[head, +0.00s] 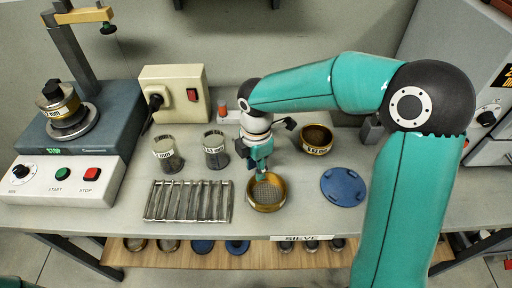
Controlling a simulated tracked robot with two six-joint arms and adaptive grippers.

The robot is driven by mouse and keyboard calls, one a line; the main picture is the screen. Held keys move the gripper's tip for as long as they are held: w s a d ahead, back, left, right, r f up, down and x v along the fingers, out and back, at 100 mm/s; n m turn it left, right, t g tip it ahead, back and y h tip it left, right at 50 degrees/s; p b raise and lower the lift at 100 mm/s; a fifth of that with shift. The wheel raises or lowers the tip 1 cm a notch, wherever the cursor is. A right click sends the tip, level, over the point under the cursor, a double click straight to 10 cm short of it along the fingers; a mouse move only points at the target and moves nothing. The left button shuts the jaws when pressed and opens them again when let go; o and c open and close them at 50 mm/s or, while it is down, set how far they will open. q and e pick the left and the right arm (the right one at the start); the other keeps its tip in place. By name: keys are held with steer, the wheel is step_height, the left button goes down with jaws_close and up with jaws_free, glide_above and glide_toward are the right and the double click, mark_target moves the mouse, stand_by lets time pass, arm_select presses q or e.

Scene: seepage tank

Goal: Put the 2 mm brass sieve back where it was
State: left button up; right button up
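A round brass sieve (268,204) with a mesh bottom lies on the bench near its front edge, in the middle of the head view. My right gripper (262,176) points down at the back rim of this sieve. Its fingertips are small and partly hidden, so I cannot tell whether they grip the rim. A second brass sieve or pan (316,148) with a white label stands behind and to the right. A labelled brass sieve stack (68,106) sits on the shaker at the left. I cannot read a 2 mm marking on any of them. My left gripper is out of view.
A metal riffle box or rack (188,201) lies left of the sieve, with two labelled grey cylinders (215,158) behind it. A blue disc (343,186) lies at right. A SIEVE label (303,238) marks the bench edge. A wooden shelf (200,259) below holds several round items.

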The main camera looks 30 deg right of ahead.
step_height(320, 180, up, 9)
steer(key=shift+r, duration=0.2)
stand_by(0.5)
